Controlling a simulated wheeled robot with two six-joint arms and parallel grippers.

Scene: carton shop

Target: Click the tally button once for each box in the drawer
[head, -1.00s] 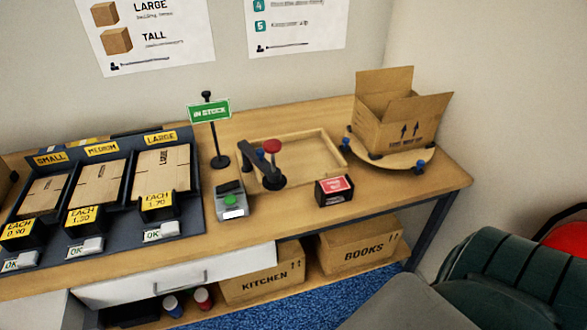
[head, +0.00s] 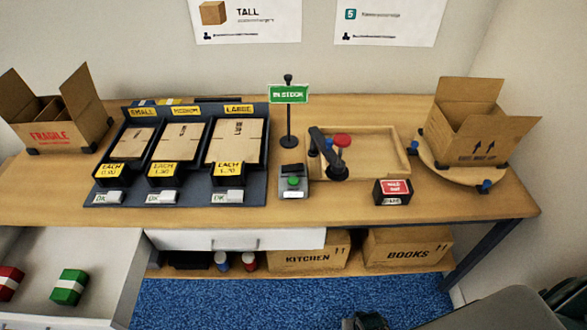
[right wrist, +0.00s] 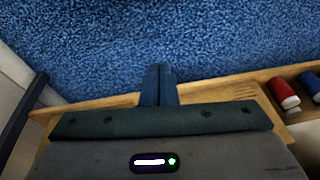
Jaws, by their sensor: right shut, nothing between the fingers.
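A grey device with a green button (head: 293,182) stands on the table, left of the wooden tray; it looks like the tally counter, and its reading is too small to make out. An open white drawer (head: 128,283) is at the lower left, cut off by the picture's edge. In it lie a green box with a white band (head: 69,287) and, left of it, a red box with a white band (head: 10,281). Part of the drawer is out of view. My right gripper (right wrist: 158,70) is shut and empty, over the blue carpet in its wrist view. My left gripper is not in view.
The wooden tray (head: 400,165) holds a black lever with a red knob (head: 342,140). An open carton (head: 470,130) stands on a turntable at right, a FRAGILE carton (head: 60,115) at left. A shut drawer (head: 235,240) is under the table. KITCHEN and BOOKS cartons (head: 408,250) sit below.

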